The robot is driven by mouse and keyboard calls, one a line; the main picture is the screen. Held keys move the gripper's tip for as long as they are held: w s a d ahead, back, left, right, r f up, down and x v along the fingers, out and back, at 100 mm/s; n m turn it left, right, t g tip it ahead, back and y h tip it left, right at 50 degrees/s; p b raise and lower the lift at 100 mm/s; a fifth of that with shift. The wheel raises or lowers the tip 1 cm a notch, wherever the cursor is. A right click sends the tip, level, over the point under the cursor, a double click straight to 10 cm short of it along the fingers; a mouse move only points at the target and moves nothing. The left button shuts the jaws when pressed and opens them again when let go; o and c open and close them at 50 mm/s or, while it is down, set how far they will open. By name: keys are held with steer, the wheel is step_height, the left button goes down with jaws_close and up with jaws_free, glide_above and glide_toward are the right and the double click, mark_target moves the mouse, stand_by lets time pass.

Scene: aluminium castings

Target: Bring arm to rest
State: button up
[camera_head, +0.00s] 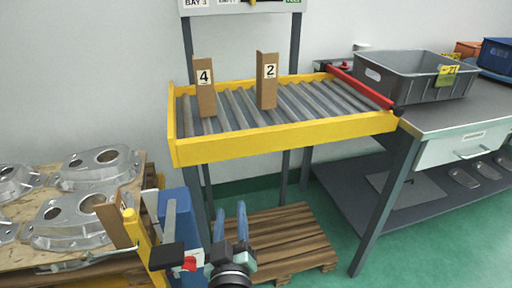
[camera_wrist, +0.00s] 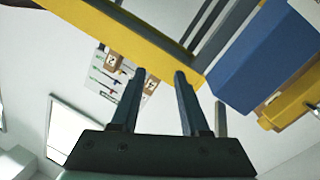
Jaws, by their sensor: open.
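My gripper (camera_head: 231,222) is low in the head view, in front of the roller stand and above the wooden pallet on the floor. Its two blue-grey fingers point up and stand apart with nothing between them. In the wrist view my gripper (camera_wrist: 160,78) shows both fingers parted and empty. A yellow beam (camera_wrist: 110,35) crosses behind the fingertips there; I cannot tell how close it is.
The yellow-framed roller stand (camera_head: 290,138) carries blocks marked 4 (camera_head: 205,88) and 2 (camera_head: 267,82). A grey crate (camera_head: 415,80) sits on the right bench. Metal castings (camera_head: 75,215) lie at left. A wooden pallet (camera_head: 285,235) is on the floor. A blue box (camera_head: 180,225) stands beside my gripper.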

steer(key=s+d+r+m+h, duration=0.1)
steer(key=d+r+m, duration=0.2)
steer(key=r, duration=0.8)
steer(key=s+d+r+m, duration=0.1)
steer(key=d+r+m, duration=0.15)
steer(key=r, duration=0.85)
steer(key=s+r+t, duration=0.5)
steer(key=s+r, duration=0.1)
steer(key=r, duration=0.5)
steer(key=s+r+t, duration=0.5)
steer(key=s+r, duration=0.1)
steer(key=r, duration=0.6)
step_height(320, 180, up, 27)
steer(key=p, duration=2.7)
steer(key=shift+s+a+r, duration=0.15)
steer(key=shift+s+a, duration=0.05)
steer(key=shift+m, duration=0.25)
